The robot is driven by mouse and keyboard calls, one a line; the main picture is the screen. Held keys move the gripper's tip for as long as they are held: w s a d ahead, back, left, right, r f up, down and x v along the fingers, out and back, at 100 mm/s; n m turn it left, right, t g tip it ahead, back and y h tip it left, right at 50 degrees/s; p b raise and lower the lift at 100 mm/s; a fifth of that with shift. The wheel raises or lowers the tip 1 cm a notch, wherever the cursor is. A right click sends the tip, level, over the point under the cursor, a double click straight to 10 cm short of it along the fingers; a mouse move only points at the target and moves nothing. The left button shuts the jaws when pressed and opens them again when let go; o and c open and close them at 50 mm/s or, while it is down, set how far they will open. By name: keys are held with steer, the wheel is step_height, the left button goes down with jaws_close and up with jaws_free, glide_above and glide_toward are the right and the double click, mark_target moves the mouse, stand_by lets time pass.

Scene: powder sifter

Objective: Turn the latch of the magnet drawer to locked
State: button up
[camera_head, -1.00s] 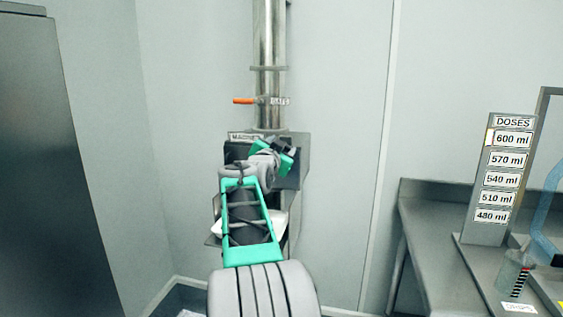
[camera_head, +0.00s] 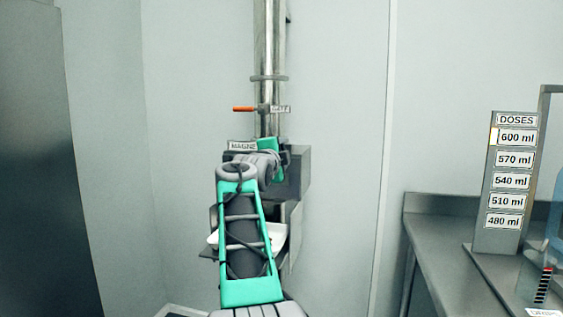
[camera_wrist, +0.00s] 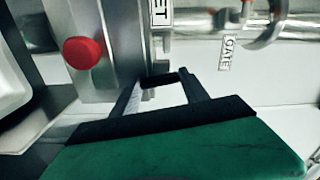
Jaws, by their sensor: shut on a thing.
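The magnet drawer's housing shows in the head view as a grey metal box (camera_head: 296,172) below the vertical pipe, under a partly hidden label reading "MAGNE" (camera_head: 242,146). In the wrist view, a red round knob (camera_wrist: 84,53) stands on the grey metal front. The label end "ET" (camera_wrist: 160,12) is beside it. My gripper (camera_wrist: 160,82) is at the housing's edge, its dark fingers closed on a small dark piece that seems to be the latch. The latch's angle cannot be told. In the head view my wrist hides the fingertips.
An orange handle (camera_head: 243,109) and a GATE tag (camera_head: 280,109) are on the pipe above. A white tray (camera_head: 276,236) is below the housing, partly behind my arm. A metal bench (camera_head: 440,240) with a DOSES board (camera_head: 509,185) stands right.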

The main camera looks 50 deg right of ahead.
steer(key=shift+m+b, duration=0.5)
steer(key=shift+m, duration=0.6)
steer(key=o, duration=1.4)
steer(key=v, duration=0.7)
steer(key=shift+s+a+b, duration=0.2)
steer(key=shift+a+b, duration=0.2)
